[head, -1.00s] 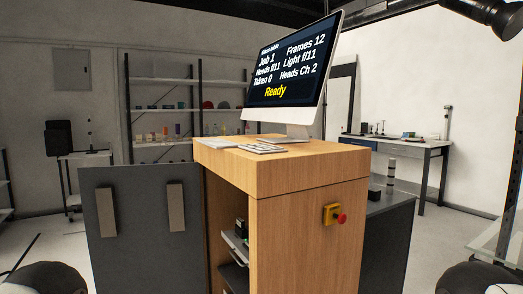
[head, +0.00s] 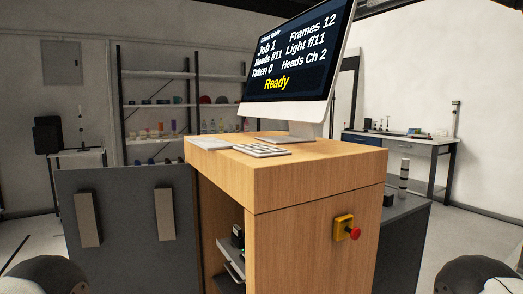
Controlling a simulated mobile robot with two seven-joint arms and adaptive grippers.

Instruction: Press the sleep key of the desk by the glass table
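A wooden desk (head: 315,178) stands in front of me, with a monitor (head: 297,60) on top. Its screen reads "Job 1", "Frames 12", "Taken 0", "Heads Ch 2" and "Ready" in yellow. A white keyboard (head: 262,150) lies flat on the desk top in front of the monitor; its single keys are too small to read. A flat white item (head: 208,143) lies to its left. Rounded parts of my arms show at the lower left and lower right corners. Neither gripper is in view.
A red button on a yellow box (head: 344,228) sticks out of the desk's side. A grey door panel (head: 130,235) stands open at the left. Shelves (head: 180,103) and a workbench (head: 400,143) stand behind. Floor is clear at the right.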

